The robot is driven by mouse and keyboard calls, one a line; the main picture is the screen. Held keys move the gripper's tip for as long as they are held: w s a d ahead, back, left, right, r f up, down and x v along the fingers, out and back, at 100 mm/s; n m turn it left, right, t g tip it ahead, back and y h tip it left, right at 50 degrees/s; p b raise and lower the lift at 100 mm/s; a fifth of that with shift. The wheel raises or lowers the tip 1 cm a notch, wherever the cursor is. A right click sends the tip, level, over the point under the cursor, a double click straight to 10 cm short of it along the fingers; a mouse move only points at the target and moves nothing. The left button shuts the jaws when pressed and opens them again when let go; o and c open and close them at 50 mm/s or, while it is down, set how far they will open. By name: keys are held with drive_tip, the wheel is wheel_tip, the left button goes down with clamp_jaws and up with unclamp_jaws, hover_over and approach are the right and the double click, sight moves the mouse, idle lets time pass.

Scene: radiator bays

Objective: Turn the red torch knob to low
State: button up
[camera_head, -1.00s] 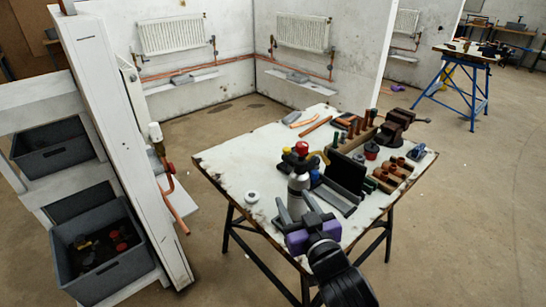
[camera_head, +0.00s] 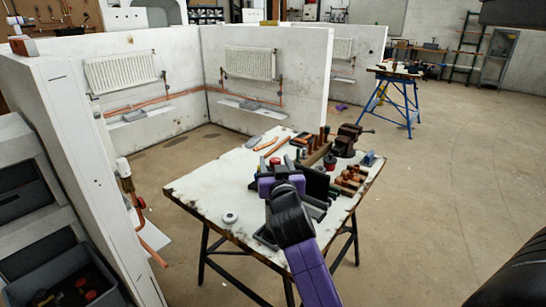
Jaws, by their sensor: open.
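The torch's red knob (camera_head: 275,161) shows as a small red patch just above my gripper in the head view. The rest of the torch is hidden behind my gripper and wrist. My gripper (camera_head: 279,173) is over the front middle of the worktable (camera_head: 205,188), right in front of the torch. It is open, but its fingers are mostly hidden by the purple and black wrist. I cannot tell whether they touch the knob or stand around it. The knob's setting cannot be read.
A dark open case (camera_head: 316,184) stands right of my gripper. Copper fittings (camera_head: 349,180), a red tub (camera_head: 330,162) and a vise (camera_head: 348,139) lie farther right. A white roll (camera_head: 230,218) sits on the clear left side. A white partition (camera_head: 85,150) stands left.

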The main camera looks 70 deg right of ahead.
drive_tip(key=shift+x, duration=1.35)
clamp_jaws()
